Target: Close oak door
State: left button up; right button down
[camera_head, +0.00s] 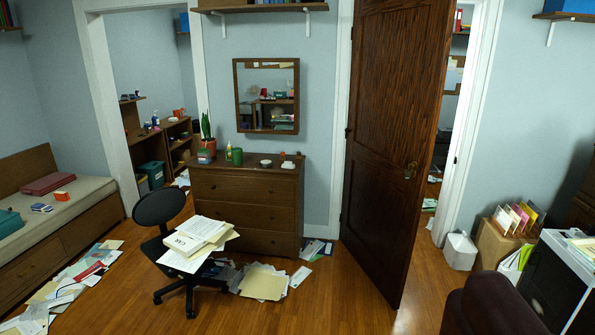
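The oak door (392,140) is a tall dark brown panelled door in the camera_head view, right of centre. It stands open, swung into the room, with its hinge side at the left jamb. The white door frame (474,110) stands to the right of the door, and a strip of the room behind shows through the gap. Neither of my grippers is in view.
A dresser (246,213) stands left of the door. An office chair (160,208) bearing papers is in front of it, with papers scattered on the floor. A white bin (459,251) and a dark armchair (491,304) are at right. Wooden floor (345,295) before the door is clear.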

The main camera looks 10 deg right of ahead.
aim_at(400, 51)
jog(key=i+l+z, duration=0.35)
jog(key=i, duration=0.75)
jog(key=i+j+z, duration=0.15)
jog(key=i+z, duration=0.25)
jog(key=i, duration=0.65)
jog(key=i+l, duration=1.25)
